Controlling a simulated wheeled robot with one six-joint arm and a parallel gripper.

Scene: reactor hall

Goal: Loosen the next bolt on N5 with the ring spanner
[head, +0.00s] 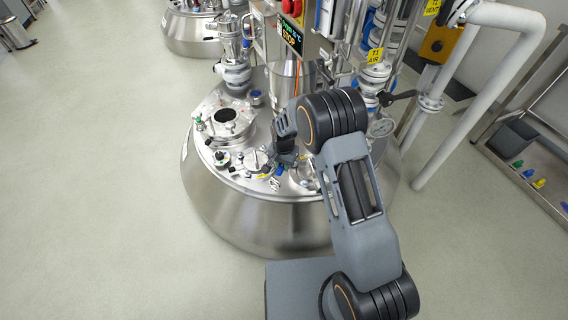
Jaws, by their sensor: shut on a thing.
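My gripper (282,166) is low over the front of the steel reactor lid, at the end of my arm. It is shut on the ring spanner, which shows only as a small dark and blue piece (278,172) at the fingertips. A round flanged cover (256,160) sits just left of my gripper, with a yellow tag below it. I cannot read which nozzle is N5. The bolts are too small to tell apart, and my gripper and arm hide part of the lid. I cannot tell whether the spanner's ring is around a bolt.
An open round port (227,122) and a small fitting (221,158) stand on the lid's left. A white pipe frame (470,95) stands at right. The floor at left is clear.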

